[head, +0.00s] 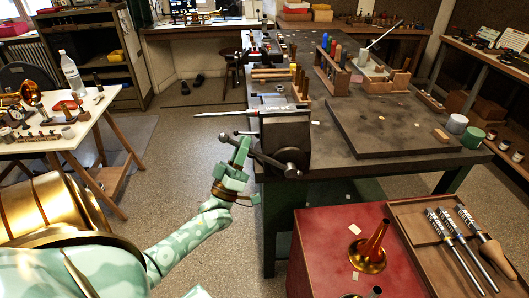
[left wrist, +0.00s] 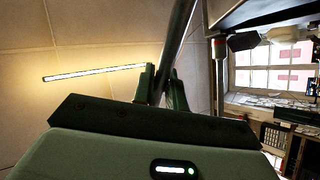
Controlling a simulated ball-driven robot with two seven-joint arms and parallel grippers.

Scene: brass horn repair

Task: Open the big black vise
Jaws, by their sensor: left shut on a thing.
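The big black vise (head: 286,132) is mounted at the near left corner of the dark workbench. Its round screw end (head: 292,158) faces me, and a dark handle bar (head: 272,161) crosses it at a slant. My left gripper (head: 241,152) is left of the vise, with its green fingers at the upper left end of the bar. In the left wrist view, the fingers (left wrist: 162,86) are closed around the dark bar (left wrist: 178,42), which runs up and away between them. I cannot tell how wide the vise jaws stand. My right gripper is not in view.
A silver rod (head: 222,113) sticks out left near the vise top. A flat dark board (head: 390,128) and wooden tool racks (head: 332,76) are on the bench (head: 325,165). A red cabinet (head: 320,245) with a brass bell (head: 370,250) stands in front. Floor left of the vise is clear.

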